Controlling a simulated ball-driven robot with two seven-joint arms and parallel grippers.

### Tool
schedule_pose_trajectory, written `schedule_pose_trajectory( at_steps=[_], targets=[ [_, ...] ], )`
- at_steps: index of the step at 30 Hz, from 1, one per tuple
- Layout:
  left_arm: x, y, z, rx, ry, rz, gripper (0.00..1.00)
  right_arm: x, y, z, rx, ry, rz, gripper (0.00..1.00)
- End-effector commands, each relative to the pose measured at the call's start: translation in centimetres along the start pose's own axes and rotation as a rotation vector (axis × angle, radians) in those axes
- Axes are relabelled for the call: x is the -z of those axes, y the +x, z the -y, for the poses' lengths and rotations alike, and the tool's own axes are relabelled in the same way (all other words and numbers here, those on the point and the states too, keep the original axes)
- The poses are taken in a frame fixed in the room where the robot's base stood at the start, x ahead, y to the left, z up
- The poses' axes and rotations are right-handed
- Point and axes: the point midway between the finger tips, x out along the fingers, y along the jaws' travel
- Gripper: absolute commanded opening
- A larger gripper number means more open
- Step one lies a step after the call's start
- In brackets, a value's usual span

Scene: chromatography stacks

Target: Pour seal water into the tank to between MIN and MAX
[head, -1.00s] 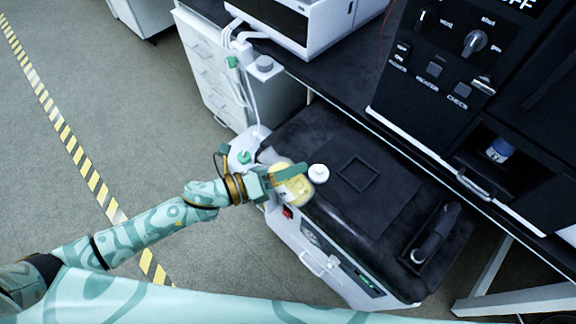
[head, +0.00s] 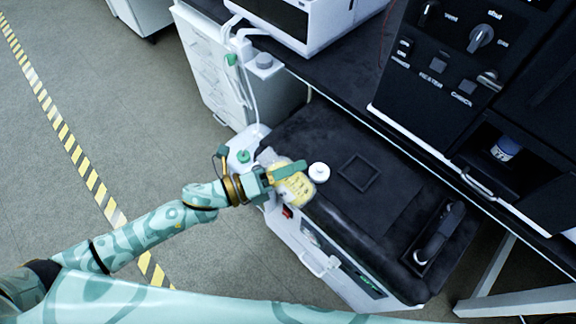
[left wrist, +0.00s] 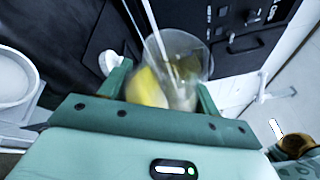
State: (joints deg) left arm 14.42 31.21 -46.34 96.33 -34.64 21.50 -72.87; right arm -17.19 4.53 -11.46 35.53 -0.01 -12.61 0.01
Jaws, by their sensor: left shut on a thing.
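My left gripper (head: 284,176) is shut on a clear vessel with a yellow label (head: 297,190). It holds the vessel over the front left corner of the black-topped machine. In the left wrist view the clear vessel (left wrist: 183,70) sits between the green fingers, its open rim showing. I cannot tell its water level. A white part with a green cap (head: 243,156) is at the machine's left end; I cannot tell whether it is the tank. A white round open container (left wrist: 14,78) shows at the left wrist view's left edge. No MIN or MAX marks are readable. My right gripper is not in view.
A small white cap (head: 319,172) stands on the machine's black top (head: 340,215), just right of the vessel. A black handle (head: 438,235) is at the top's right end. A dark control panel (head: 450,60) stands behind. Floor at left is clear.

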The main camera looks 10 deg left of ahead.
Motion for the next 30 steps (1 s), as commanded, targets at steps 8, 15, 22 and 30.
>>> schedule_pose_trajectory(
  at_steps=[8, 15, 22, 30],
  targets=[
    [0.1, 0.1, -0.1, 0.013, -0.028, 0.006, 0.27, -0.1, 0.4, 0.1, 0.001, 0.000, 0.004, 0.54],
    [0.1, 0.0, -0.3, 0.040, -0.091, 0.020, 0.27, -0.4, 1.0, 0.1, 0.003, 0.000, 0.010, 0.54],
    [0.1, 0.0, -0.2, 0.040, -0.091, 0.020, 0.27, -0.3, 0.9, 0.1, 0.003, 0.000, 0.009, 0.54],
    [0.3, 0.1, -0.6, 0.060, -0.142, 0.031, 0.27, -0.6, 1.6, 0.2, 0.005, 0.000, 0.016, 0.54]
  ],
)
